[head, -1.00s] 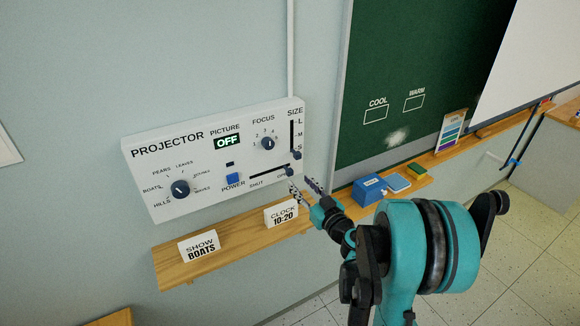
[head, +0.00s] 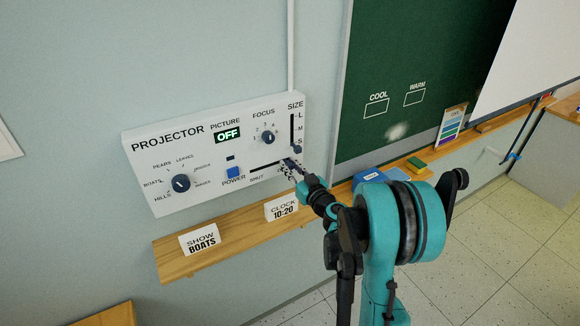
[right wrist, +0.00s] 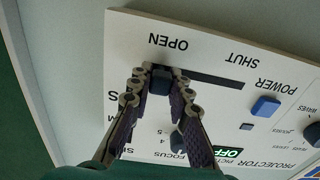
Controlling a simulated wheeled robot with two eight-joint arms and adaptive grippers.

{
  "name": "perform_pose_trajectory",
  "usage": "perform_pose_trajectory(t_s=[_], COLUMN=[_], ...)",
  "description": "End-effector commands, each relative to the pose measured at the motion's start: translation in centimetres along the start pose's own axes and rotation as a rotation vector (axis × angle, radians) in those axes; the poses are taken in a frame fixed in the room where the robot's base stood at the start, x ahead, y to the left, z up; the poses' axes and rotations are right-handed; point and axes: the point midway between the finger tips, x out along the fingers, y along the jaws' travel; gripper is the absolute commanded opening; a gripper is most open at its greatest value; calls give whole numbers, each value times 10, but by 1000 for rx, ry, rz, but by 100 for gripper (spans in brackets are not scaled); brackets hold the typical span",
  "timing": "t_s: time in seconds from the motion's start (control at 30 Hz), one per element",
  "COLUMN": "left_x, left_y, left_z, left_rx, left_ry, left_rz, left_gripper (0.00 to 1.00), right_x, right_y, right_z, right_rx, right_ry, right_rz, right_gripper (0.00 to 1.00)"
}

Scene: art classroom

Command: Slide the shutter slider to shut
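The shutter slider's slot (head: 266,165) runs along the lower right of the white projector panel (head: 150,200), with SHUT at its left end and OPEN at its right. In the right wrist view, which shows the panel upside down, the dark slider knob (right wrist: 160,83) sits at the OPEN end of the slot (right wrist: 212,80). My right gripper (right wrist: 160,75) has one finger on each side of the knob, and its fingers look spread with slight gaps. In the head view the right gripper (head: 290,166) covers most of the knob. My left gripper is out of view.
The blue POWER button (head: 233,172) lies left of the slot. The SIZE slider knob (head: 297,149) is just above my right gripper, and the FOCUS dial (head: 268,137) is near it. A wooden ledge (head: 235,237) with cards runs below the panel.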

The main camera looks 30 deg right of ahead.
Motion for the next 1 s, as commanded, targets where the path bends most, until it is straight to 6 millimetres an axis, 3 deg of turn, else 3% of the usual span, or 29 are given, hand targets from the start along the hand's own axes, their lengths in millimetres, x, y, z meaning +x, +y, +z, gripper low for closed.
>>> perform_pose_trajectory(t_s=[0.27, 0.53, 0.7, 1.0], left_x=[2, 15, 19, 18], left_y=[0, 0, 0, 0], left_z=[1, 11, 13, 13], left_rx=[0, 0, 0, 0], left_ry=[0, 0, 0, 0], left_rz=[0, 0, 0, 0], left_gripper=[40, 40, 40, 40], right_x=[0, 1, 0, 0], right_y=[-7, -72, -100, -106], right_z=[0, 2, 1, 0], right_rx=[0, 1, 0, 1], right_ry=[0, 0, 0, 0], right_rz=[-1, -8, -4, -4], right_gripper=[0, 0, 0, 0])
